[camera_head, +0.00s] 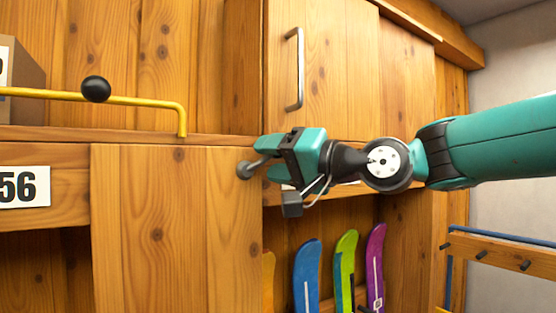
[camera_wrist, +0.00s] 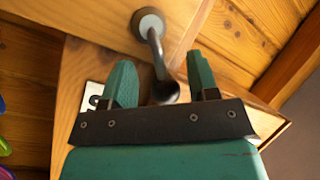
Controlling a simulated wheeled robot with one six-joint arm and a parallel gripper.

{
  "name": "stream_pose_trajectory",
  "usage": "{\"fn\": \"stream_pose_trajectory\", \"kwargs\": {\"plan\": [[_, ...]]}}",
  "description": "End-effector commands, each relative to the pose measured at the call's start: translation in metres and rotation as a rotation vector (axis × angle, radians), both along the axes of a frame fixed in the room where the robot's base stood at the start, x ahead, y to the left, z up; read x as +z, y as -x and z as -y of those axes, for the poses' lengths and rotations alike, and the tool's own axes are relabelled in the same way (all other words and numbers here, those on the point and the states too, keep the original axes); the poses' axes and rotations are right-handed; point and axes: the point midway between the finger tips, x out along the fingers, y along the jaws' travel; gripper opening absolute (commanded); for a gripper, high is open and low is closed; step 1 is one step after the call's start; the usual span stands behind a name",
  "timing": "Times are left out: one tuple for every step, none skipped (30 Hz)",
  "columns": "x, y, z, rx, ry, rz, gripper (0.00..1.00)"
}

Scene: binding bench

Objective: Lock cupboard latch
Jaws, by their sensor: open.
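The cupboard latch (camera_head: 244,170) is a grey metal piece with a round base near the upper right edge of a lower wooden cupboard door (camera_head: 160,240). In the wrist view the latch (camera_wrist: 150,24) has a bent lever ending in a dark round knob (camera_wrist: 165,92). My gripper (camera_head: 268,158) is open right at the latch. In the wrist view my gripper (camera_wrist: 163,78) has its two teal fingers on either side of the lever's knob end, with visible gaps. A white plate (camera_wrist: 93,93) with a dark mark, partly hidden, lies beside the left finger.
An upper door (camera_head: 340,70) with a metal handle (camera_head: 296,70) is above my gripper. A yellow rail (camera_head: 50,94) with a black ball (camera_head: 96,89) is at left. Blue (camera_head: 307,275), green (camera_head: 346,265) and purple (camera_head: 375,265) boards stand below. A pegged rack (camera_head: 500,255) is at right.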

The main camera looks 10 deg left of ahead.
Motion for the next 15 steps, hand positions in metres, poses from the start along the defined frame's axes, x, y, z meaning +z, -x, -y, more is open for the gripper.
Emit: {"fn": "stream_pose_trajectory", "kwargs": {"plan": [[-0.001, 0.000, 0.000, 0.002, 0.001, -0.001, 0.54], [-0.001, 0.000, -0.001, 0.002, 0.001, -0.001, 0.54], [-0.001, 0.001, -0.001, 0.002, 0.001, -0.002, 0.54], [-0.001, 0.001, -0.001, 0.002, 0.001, -0.002, 0.54], [-0.002, 0.001, 0.000, 0.002, 0.001, -0.002, 0.54], [-0.002, 0.001, 0.001, 0.002, 0.001, -0.002, 0.54], [-0.003, 0.002, 0.003, 0.001, 0.001, -0.002, 0.54], [-0.004, 0.003, 0.006, 0.001, 0.001, -0.002, 0.54], [-0.004, 0.005, 0.010, 0.000, 0.001, -0.002, 0.54], [-0.005, 0.007, 0.015, -0.001, 0.000, -0.001, 0.54], [-0.006, 0.009, 0.019, -0.001, 0.000, 0.000, 0.54], [-0.008, 0.012, 0.027, -0.003, 0.001, 0.001, 0.54], [-0.009, 0.015, 0.033, -0.004, 0.001, 0.000, 0.54], [-0.009, 0.018, 0.040, -0.005, 0.000, 0.001, 0.54], [-0.010, 0.022, 0.049, -0.006, 0.000, 0.002, 0.54]]}}
